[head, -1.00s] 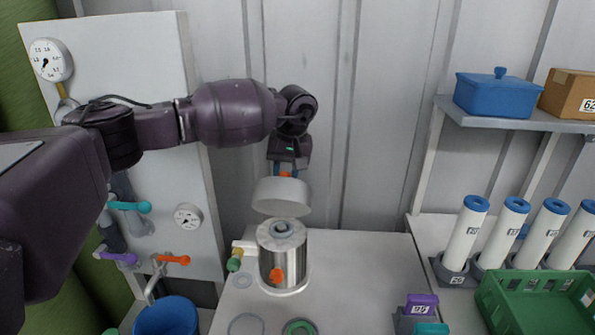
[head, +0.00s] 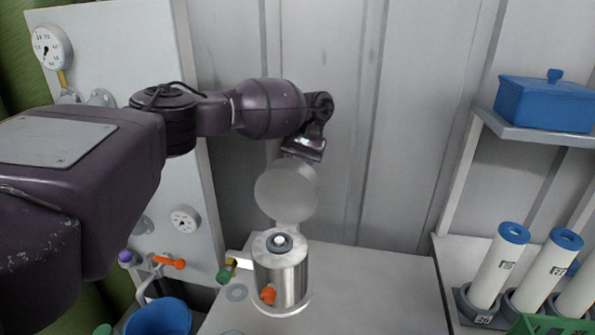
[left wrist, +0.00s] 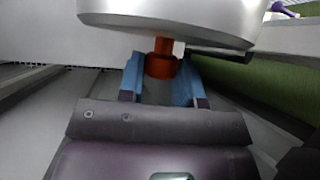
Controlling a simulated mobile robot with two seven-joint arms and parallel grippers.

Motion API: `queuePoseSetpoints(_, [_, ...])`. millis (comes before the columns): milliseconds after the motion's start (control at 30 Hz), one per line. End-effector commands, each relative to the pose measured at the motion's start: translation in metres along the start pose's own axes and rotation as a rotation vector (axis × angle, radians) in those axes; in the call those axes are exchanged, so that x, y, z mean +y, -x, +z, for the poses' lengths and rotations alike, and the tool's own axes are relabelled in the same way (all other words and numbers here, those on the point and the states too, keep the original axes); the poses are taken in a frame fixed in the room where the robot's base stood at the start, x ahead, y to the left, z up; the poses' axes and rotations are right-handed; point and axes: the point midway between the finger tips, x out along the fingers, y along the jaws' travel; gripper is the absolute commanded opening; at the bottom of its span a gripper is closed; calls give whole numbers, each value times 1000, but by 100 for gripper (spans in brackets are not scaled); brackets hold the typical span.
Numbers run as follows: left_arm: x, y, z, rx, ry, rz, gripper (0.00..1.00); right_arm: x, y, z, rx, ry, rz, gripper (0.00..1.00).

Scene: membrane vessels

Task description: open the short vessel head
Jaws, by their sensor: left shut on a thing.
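The short vessel (head: 281,277) is a silvery cylinder standing upright on the bench, its top open with a dark ring and pale centre showing. Its head (head: 287,192), a pale grey round cap, stands steeply tilted above the rear of the vessel, underside facing the head camera. My left gripper (head: 303,148) is behind the head; its fingertips are hidden there. In the left wrist view the blue fingers (left wrist: 160,78) are shut on the orange-red knob (left wrist: 162,60) of the silvery head (left wrist: 170,18). My right gripper is not in view.
An orange valve knob (head: 268,294) and a green-ended side fitting (head: 226,274) stick out of the vessel. A gauge panel (head: 120,60) stands at left, a blue bucket (head: 160,318) below it. White tubes (head: 497,268) stand at right, under a shelf with a blue box (head: 545,103).

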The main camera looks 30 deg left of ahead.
Motion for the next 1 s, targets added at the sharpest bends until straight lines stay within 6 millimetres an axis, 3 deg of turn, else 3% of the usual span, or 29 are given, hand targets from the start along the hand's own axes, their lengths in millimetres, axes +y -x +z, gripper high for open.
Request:
queuePoseSetpoints(333, [0,-1,-1,-49,-8,-4,0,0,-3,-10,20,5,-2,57])
queuePoseSetpoints(667, [0,-2,-1,-50,-8,-4,0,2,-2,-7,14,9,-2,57])
queuePoseSetpoints(700, [0,-2,-1,-50,-7,-4,34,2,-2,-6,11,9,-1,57])
queuePoseSetpoints(867, [0,-2,-1,-52,-8,-5,58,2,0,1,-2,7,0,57])
queuePoseSetpoints(1000, [0,-3,-1,-53,-8,-5,58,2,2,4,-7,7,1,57])
